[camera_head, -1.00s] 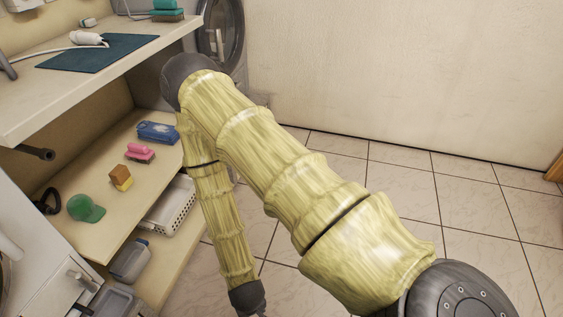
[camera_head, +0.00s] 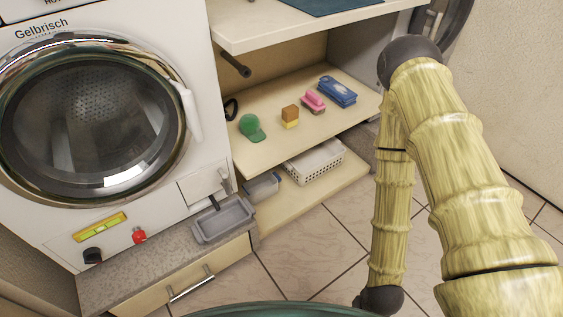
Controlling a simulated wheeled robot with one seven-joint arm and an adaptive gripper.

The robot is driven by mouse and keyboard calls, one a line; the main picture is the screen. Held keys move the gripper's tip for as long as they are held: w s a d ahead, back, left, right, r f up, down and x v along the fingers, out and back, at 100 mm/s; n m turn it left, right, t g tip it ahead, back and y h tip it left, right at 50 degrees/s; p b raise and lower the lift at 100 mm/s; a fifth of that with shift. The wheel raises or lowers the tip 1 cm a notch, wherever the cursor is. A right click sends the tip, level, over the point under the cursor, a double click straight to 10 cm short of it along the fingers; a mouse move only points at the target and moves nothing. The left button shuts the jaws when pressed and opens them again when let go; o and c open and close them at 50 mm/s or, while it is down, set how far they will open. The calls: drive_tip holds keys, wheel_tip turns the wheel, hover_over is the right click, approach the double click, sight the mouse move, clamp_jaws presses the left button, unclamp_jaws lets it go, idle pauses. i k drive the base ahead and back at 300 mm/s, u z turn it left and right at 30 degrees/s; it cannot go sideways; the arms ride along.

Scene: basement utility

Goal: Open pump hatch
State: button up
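A white washing machine (camera_head: 215,120) with a big round glass door (camera_head: 90,125) stands at the left. At its lower right is a small white square panel, which looks like the pump hatch (camera_head: 200,187). A small handle-like part (camera_head: 223,173) is at its right side. I cannot tell for sure whether the hatch is shut. A grey tray (camera_head: 224,222) sits just below it on the speckled ledge. My arm comes in from the right and its forearm hangs down well to the right of the machine. My gripper is out of view below the dark wrist joint.
A yellow level (camera_head: 100,227), a black knob (camera_head: 93,256) and a red item (camera_head: 139,236) are low on the machine's front. A wooden shelf (camera_head: 275,150) with a green cap (camera_head: 251,128) and brushes is right of it. Tiled floor (camera_head: 310,250) lies open between shelf and arm.

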sight(195, 188)
drive_tip(key=z, duration=0.65)
drive_tip(key=k, duration=1.6)
drive_tip(key=u, duration=1.15)
drive_tip(key=i, duration=0.5)
drive_tip(key=z, duration=0.05)
